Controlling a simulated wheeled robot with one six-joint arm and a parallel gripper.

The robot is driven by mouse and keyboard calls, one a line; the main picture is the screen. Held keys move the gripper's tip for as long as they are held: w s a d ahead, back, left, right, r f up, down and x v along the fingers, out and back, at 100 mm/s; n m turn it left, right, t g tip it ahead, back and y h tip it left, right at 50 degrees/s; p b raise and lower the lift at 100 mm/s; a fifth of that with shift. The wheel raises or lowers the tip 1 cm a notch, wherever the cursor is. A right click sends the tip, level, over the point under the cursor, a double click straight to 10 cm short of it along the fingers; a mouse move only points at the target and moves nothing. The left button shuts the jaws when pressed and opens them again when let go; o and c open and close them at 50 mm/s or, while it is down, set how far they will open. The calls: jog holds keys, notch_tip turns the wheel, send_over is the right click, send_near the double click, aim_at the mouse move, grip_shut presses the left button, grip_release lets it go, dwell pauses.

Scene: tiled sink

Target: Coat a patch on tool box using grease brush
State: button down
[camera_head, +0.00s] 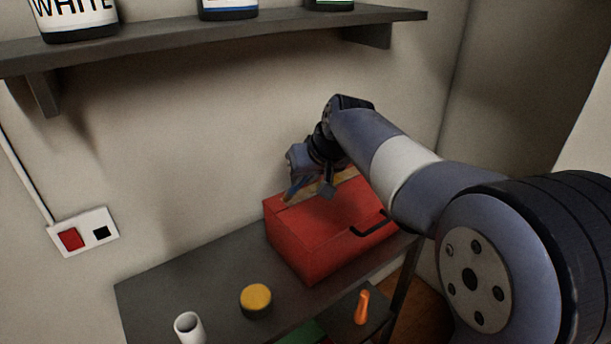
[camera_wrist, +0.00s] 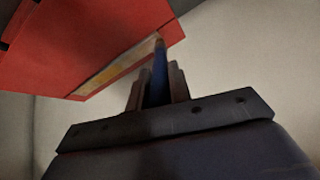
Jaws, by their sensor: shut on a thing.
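The red tool box (camera_head: 300,248) stands on the dark table against the wall, with a black handle on its front side. It also fills the upper left of the wrist view (camera_wrist: 85,35). A yellowish-tan strip (camera_wrist: 112,72) lies along its surface near one edge. My gripper (camera_head: 312,190) is over the top of the box. In the wrist view, its fingers are shut on the grease brush, whose blue handle (camera_wrist: 158,82) stands between them. The brush's brownish tip is at the end of the tan strip; I cannot tell whether it touches the surface.
A yellow-topped round tin (camera_head: 256,297) and a white cup (camera_head: 188,327) stand on the dark table (camera_head: 165,285). An orange-handled tool (camera_head: 362,306) lies at the front. A shelf (camera_head: 220,33) with bottles runs above. A wall socket (camera_head: 84,232) is at left.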

jog(key=shift+r+p, duration=2.1)
jog(key=shift+r, duration=0.75)
notch_tip(320, 180, up, 3)
jog(key=p, duration=0.2)
jog(key=shift+r+p, duration=0.1)
jog(key=shift+p, duration=0.25)
jog(key=shift+b+x, duration=0.5)
jog(key=shift+x, duration=0.45)
jog(key=shift+s+d, duration=0.1)
